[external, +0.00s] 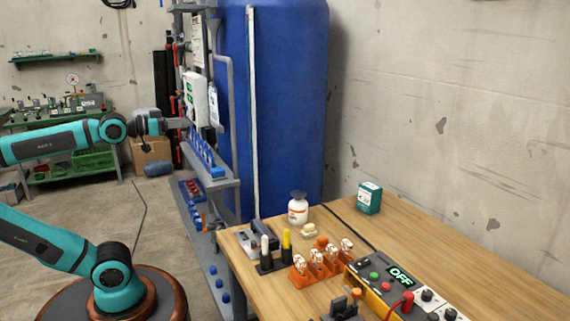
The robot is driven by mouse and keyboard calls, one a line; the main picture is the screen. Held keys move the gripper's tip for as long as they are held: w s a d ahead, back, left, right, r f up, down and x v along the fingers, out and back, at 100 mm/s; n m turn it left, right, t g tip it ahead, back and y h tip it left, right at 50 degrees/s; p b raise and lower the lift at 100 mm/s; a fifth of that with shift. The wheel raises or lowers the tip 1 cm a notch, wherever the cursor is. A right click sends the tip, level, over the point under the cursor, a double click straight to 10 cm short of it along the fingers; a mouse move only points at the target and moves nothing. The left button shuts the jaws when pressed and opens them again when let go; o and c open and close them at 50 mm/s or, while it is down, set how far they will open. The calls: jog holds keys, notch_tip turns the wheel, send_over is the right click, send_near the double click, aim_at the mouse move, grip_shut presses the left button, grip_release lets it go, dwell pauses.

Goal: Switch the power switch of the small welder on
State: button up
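The small welder appears to be the box with the yellow-orange front (370,290) on the wooden table at the lower right. Its lit display (401,276) reads OFF in green. A green button (374,276), a red button (386,288), black knobs and a red plug (407,297) show on its top. I cannot tell which part is the power switch. My gripper (184,123) is at the left, beside the blue tank's pipe rack and far from the welder. It is too small to tell whether it is open or shut.
The wooden table (480,265) carries an orange rack (318,272), a white bottle (298,212), a green box (369,198) and upright yellow and white-topped tools. A large blue tank (285,100) stands behind the rack with its white panel (195,98). Bare table lies behind the welder.

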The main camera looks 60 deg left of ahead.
jog(key=shift+w+r, duration=0.1)
jog(key=c, duration=0.3)
jog(key=shift+w+d+r, duration=0.1)
jog(key=shift+w+d, duration=0.1)
jog(key=shift+w, duration=0.15)
grip_shut()
jog(key=w+d+r+n+g+h, duration=0.3)
jog(key=w+d+n+g, duration=0.6)
jog(key=w+d, duration=1.4)
jog(key=w+d+f+n+g+y, duration=0.1)
jog(key=w+d+f+n+g, duration=0.1)
jog(key=d, duration=0.8)
jog(key=w+d+f+n+g+y, duration=0.1)
jog(key=d+f+n, duration=0.3)
jog(key=d, duration=0.7)
jog(key=w+d+f+n+g+y, duration=0.1)
jog(key=w+d+f+n+g, duration=0.2)
jog(key=d+f, duration=0.4)
jog(key=shift+w+d+g, duration=0.4)
jog(key=shift+w+d, duration=0.1)
jog(key=shift+d, duration=1.75)
jog(key=shift+f, duration=0.1)
